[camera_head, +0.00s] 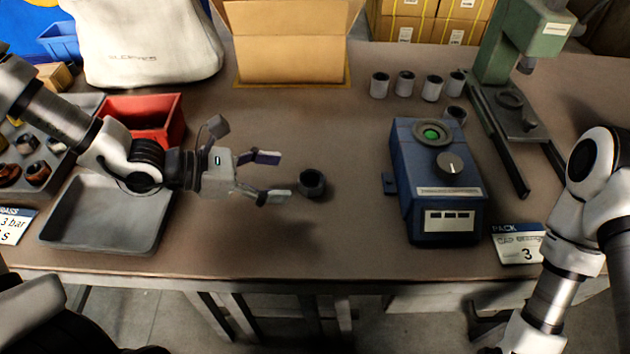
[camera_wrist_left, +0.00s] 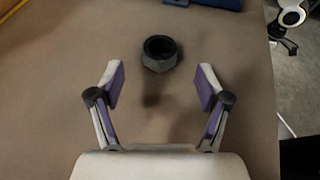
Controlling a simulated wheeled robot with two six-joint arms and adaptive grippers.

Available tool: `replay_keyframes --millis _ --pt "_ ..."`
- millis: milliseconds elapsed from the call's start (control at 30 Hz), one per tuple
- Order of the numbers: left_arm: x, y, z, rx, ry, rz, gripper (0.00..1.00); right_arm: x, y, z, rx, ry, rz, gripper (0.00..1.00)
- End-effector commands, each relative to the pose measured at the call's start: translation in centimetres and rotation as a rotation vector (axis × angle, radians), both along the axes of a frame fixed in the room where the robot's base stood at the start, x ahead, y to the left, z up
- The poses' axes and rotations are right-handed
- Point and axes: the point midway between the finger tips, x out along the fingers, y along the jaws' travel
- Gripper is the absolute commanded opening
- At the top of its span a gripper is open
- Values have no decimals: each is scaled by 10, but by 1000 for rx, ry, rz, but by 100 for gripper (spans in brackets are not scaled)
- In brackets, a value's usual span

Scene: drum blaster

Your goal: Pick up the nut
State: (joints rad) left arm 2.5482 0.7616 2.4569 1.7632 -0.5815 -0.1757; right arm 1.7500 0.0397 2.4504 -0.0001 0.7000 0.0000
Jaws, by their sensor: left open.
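A dark grey nut (camera_head: 311,184) with a round black hole stands on the brown table near its middle. My left gripper (camera_head: 272,177) is open and empty, with its fingertips pointing right toward the nut and a short gap between them. In the left wrist view the nut (camera_wrist_left: 159,53) lies ahead of the two open fingers (camera_wrist_left: 160,85), roughly centred between them and beyond the tips. My right arm (camera_head: 572,240) shows at the right edge, but its gripper is not visible.
A blue device (camera_head: 437,190) with a knob stands right of the nut. Several small cylinders (camera_head: 433,88) stand behind it, near a green press (camera_head: 500,60). A cardboard box (camera_head: 290,45) is at the back. A red bin (camera_head: 150,108) and an empty grey tray (camera_head: 105,225) are left.

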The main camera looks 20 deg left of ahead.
Motion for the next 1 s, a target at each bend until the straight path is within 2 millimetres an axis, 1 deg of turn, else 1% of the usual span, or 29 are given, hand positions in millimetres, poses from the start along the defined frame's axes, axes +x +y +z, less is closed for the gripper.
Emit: replay_keyframes --millis 33,267,500,600,867,900,967,1000 --pt "2 -4 -5 5 2 -4 77 0 0 -4 0 0 0 40" --pt "9 -15 -9 5 1 -4 77 0 0 -8 0 0 0 40" --pt "25 -42 -20 9 3 -5 77 0 0 -16 0 0 0 40" --pt "30 -49 -22 6 0 -4 77 0 0 -17 0 0 0 40" --pt "32 -51 -22 1 0 -1 77 0 0 -17 0 0 0 40" --pt "32 -51 -22 1 0 -1 63 0 0 -17 0 0 0 40" --pt "32 -51 -22 1 0 -1 42 0 0 -17 0 0 0 40" --pt "32 -51 -22 1 0 -1 28 0 0 -17 0 0 0 40"
